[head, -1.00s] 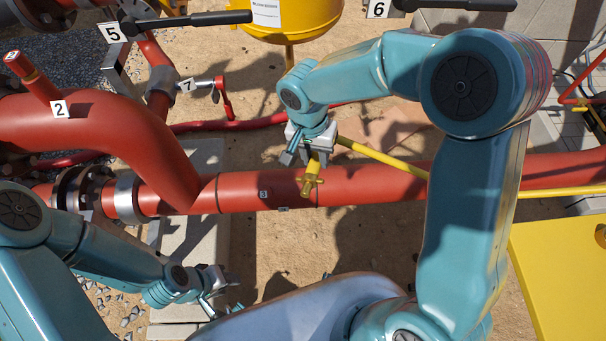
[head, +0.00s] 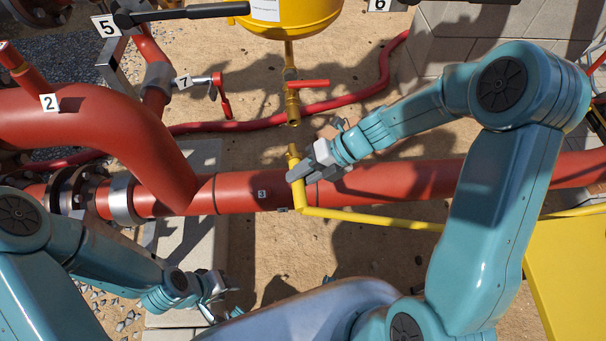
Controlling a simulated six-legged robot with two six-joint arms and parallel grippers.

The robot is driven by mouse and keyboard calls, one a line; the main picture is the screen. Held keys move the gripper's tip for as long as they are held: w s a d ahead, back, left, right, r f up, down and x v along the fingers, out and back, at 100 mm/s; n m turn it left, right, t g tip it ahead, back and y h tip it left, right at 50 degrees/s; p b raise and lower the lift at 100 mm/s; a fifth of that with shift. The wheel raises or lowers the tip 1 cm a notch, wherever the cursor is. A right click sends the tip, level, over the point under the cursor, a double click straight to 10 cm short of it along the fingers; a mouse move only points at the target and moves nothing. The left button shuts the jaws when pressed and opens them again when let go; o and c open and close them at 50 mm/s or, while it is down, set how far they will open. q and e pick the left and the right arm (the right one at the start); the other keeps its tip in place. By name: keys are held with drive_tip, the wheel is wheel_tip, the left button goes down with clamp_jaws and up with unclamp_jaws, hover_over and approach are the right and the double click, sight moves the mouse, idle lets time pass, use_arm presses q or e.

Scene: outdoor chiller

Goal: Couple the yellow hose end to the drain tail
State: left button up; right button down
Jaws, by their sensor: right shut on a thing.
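The brass drain tail (head: 292,108) hangs below the yellow vessel, under a valve with a red lever. My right gripper (head: 300,174) comes in from the right and is shut on the yellow hose end (head: 293,156). The hose end points up, its brass tip a short gap below the drain tail in the picture and apart from it. The yellow hose (head: 375,219) drops from the gripper, bends and runs right. The gripper hides part of the hose end. My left gripper (head: 218,288) is low at left, away from the hose; its jaw opening is unclear.
A thick red pipe (head: 400,181) crosses behind the hose and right gripper. The yellow vessel (head: 290,14) is above. A red hose (head: 340,105) lies on the sandy ground behind the drain tail. A valve tagged 7 (head: 200,80) stands to the left.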

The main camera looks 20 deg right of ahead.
drive_tip(key=shift+d+f+m+t, duration=0.1)
drive_tip(key=shift+m+t, duration=0.3)
drive_tip(key=shift+m, duration=0.1)
drive_tip(key=shift+r+p, duration=0.2)
drive_tip(key=shift+p, duration=0.3)
drive_tip(key=w+p, duration=0.2)
drive_tip(key=w+d+p, duration=0.1)
drive_tip(key=w+p, duration=0.1)
drive_tip(key=shift+w+d, duration=0.15)
drive_tip(key=shift+w, duration=0.2)
drive_tip(key=shift+w+d+f, duration=0.1)
drive_tip(key=shift+w, duration=0.25)
drive_tip(key=shift+w+f, duration=0.1)
